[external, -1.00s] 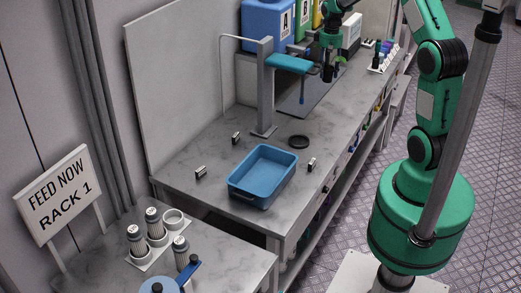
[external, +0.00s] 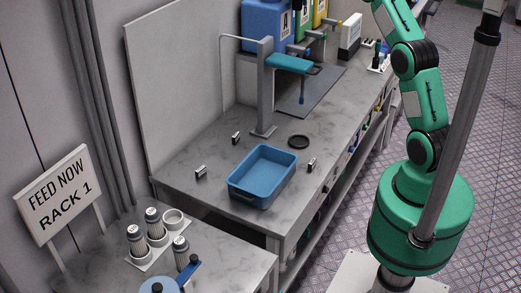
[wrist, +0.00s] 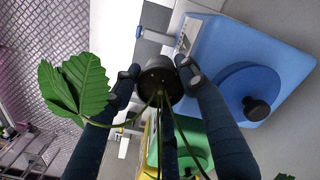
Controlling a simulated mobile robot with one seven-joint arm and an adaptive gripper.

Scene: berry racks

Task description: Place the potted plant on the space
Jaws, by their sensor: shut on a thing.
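The potted plant shows in the wrist view as a dark round pot (wrist: 155,86) with thin stems and a large green lobed leaf (wrist: 78,88) to the left. My gripper (wrist: 157,70) has its two dark fingers on either side of the pot and is shut on it. In the external view the gripper and plant are out of frame; my green arm runs up past the top edge. I cannot tell which spot is the space. A black round ring (external: 299,142) lies on the marble counter beside the blue tray (external: 245,197).
A grey stand with a blue arm (external: 264,90) rises from the counter (external: 200,150). Blue, green and yellow containers stand at the back; the blue one (external: 266,25) also shows in the wrist view (wrist: 250,60). Shakers (external: 155,222) stand on the near table by a sign (external: 57,190).

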